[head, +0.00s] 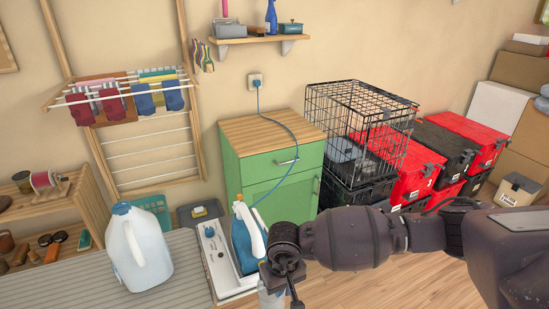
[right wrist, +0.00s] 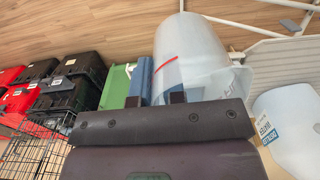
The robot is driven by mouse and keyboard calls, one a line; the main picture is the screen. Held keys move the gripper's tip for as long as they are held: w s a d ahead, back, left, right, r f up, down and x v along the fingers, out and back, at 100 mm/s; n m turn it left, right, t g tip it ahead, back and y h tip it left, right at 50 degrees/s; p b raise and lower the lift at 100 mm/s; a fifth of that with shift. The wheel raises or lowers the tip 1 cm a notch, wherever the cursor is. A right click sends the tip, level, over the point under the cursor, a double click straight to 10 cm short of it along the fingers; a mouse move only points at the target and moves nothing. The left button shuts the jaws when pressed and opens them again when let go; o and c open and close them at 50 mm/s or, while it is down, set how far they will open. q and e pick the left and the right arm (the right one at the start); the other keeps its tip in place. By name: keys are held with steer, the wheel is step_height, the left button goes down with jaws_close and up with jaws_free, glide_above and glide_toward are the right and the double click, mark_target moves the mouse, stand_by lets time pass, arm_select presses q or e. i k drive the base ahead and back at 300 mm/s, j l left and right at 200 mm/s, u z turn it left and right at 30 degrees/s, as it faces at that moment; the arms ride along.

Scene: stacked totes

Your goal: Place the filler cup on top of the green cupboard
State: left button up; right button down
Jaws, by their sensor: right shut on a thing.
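The green cupboard (head: 271,165) with a bare wooden top (head: 272,132) stands against the wall in the middle of the head view. It also shows in part in the right wrist view (right wrist: 117,86). My right gripper (head: 280,275) is at the bottom centre of the head view, in front of the cupboard. It is shut on the filler cup, a clear cup with a red line, large in the right wrist view (right wrist: 200,62). In the head view only a small pale part of the cup (head: 271,299) shows below the gripper. My left gripper is not in view.
A white jug (head: 137,250) stands farther left. A wire crate (head: 362,125) and red and black totes (head: 463,138) stand right of the cupboard.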

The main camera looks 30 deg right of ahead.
mark_target(283, 136)
steer(key=l+u, duration=0.15)
steer(key=l, duration=2.4)
steer(key=i+l+u, duration=0.1)
steer(key=l, duration=0.3)
steer(key=i+l, duration=0.6)
steer(key=i+j+u, duration=0.05)
